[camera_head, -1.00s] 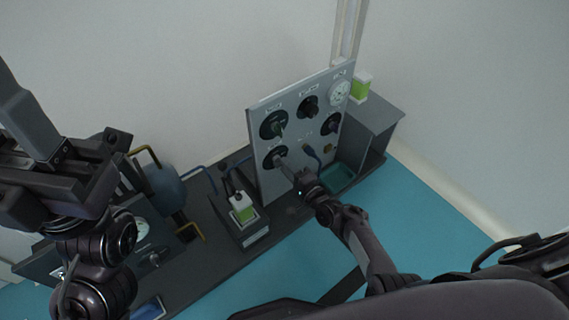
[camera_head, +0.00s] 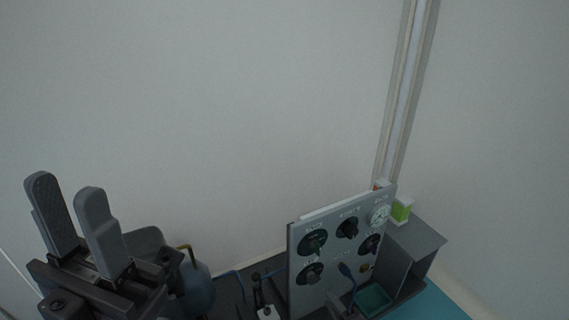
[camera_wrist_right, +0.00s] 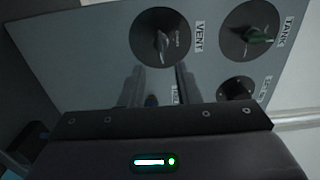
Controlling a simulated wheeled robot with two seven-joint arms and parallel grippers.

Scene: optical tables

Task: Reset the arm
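My left gripper (camera_head: 66,190) stands at the lower left in the head view, its two grey fingers pointing up with a clear gap and nothing between them. My right gripper (camera_wrist_right: 160,72) shows in the right wrist view with two dark fingers apart, in front of the grey panel (camera_wrist_right: 90,55) and below the VENT knob (camera_wrist_right: 160,37). No object shows between its fingers. Whether the fingertips touch the panel cannot be told. In the head view the right arm is almost wholly out of the picture.
The upright control panel (camera_head: 335,214) carries several black knobs and a white gauge (camera_head: 380,215). A blue-grey tank (camera_head: 197,290) stands near my left gripper. Bare wall fills the back.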

